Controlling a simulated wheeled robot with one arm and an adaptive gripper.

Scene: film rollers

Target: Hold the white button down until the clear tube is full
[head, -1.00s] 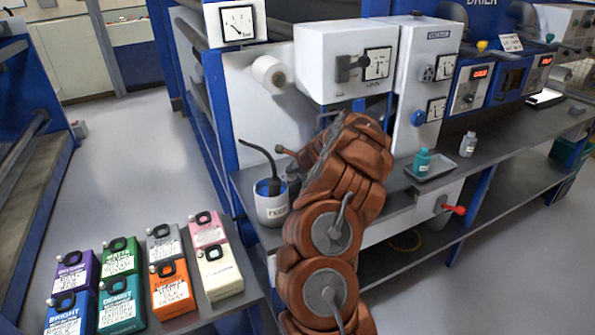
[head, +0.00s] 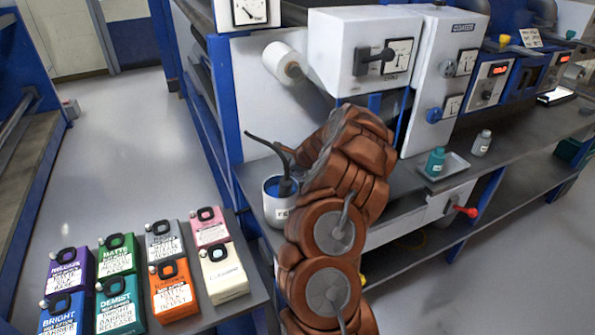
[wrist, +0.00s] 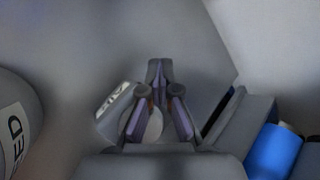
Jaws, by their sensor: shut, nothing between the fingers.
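In the wrist view my gripper (wrist: 158,75) has its fingertips together at the centre, with nothing held between them. A pale round disc (wrist: 154,126) shows behind and between the finger links; it may be the white button, but I cannot tell, nor whether anything touches it. A small tilted label (wrist: 113,100) is just left of the fingers. In the head view my brown arm hides the gripper and the bench area behind it. I cannot make out the clear tube in either view.
A white pot labelled FEED (head: 279,205), with blue contents and a dark hose, stands left of my arm; its side also shows in the wrist view (wrist: 14,125). A blue cylinder (wrist: 272,150) is at lower right there. Several cartons (head: 170,290) stand front left. Small bottles (head: 436,162) stand right.

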